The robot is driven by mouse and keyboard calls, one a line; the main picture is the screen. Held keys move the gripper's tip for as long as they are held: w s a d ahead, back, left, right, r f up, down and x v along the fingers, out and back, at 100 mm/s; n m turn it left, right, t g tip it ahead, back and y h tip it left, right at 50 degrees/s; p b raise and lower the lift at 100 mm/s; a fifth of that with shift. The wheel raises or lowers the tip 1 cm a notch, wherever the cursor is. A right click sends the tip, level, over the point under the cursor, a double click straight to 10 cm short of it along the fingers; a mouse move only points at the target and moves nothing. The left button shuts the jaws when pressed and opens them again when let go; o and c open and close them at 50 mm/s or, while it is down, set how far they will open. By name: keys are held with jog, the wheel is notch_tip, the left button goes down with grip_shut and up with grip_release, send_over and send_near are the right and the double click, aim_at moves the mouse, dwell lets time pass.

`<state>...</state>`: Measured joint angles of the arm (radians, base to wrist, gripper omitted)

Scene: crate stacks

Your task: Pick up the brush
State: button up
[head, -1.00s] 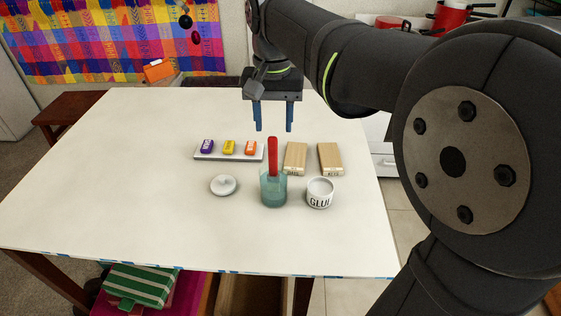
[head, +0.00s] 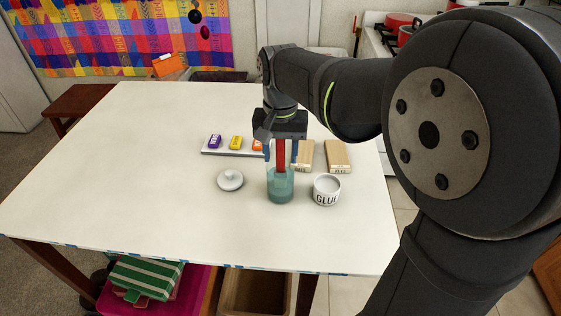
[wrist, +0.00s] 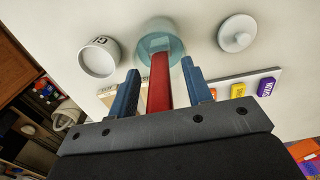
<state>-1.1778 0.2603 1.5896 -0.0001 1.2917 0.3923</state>
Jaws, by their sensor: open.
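The brush shows as a red handle (head: 281,157) standing nearly upright in a translucent teal jar (head: 280,187) on the white table. Its lower end is inside the jar. My gripper (head: 281,152) is above the jar with its blue fingers open, one on each side of the handle. In the wrist view the red handle (wrist: 159,85) runs between the two fingers (wrist: 160,90), with a gap on both sides. The jar (wrist: 160,42) lies beyond the fingertips there.
A white glue pot (head: 326,190) stands right of the jar, a white lid (head: 230,180) left. Behind are a tray (head: 227,153) with purple, yellow and orange blocks and two wooden blocks (head: 338,155). The table's left side (head: 110,170) is clear.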

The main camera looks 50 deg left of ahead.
grip_shut()
